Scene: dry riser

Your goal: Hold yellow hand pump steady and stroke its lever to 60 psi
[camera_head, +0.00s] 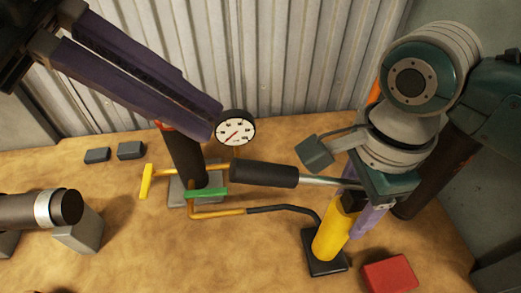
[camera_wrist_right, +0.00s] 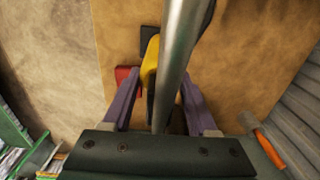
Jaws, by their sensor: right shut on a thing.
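The yellow hand pump (camera_head: 331,238) stands on a black base plate at the lower right of the head view. Its lever is a metal rod with a black grip (camera_head: 264,174), reaching left from the pump top and lying nearly level. My right gripper (camera_head: 362,215) is shut on the pump body; in the right wrist view its purple fingers (camera_wrist_right: 160,92) flank the pump (camera_wrist_right: 151,58), with the rod crossing in front. My left gripper (camera_head: 216,122) hangs above and left of the grip, apart from it. Its long fingers lie close together; whether they touch is unclear. The gauge (camera_head: 235,129) needle points lower left.
A dark riser pipe (camera_head: 184,155) with a yellow handle (camera_head: 146,181) and green lever (camera_head: 206,193) stands left of the grip. A hose (camera_head: 280,208) runs from it to the pump. A red block (camera_head: 390,274) lies right of the pump. A corrugated wall closes the back.

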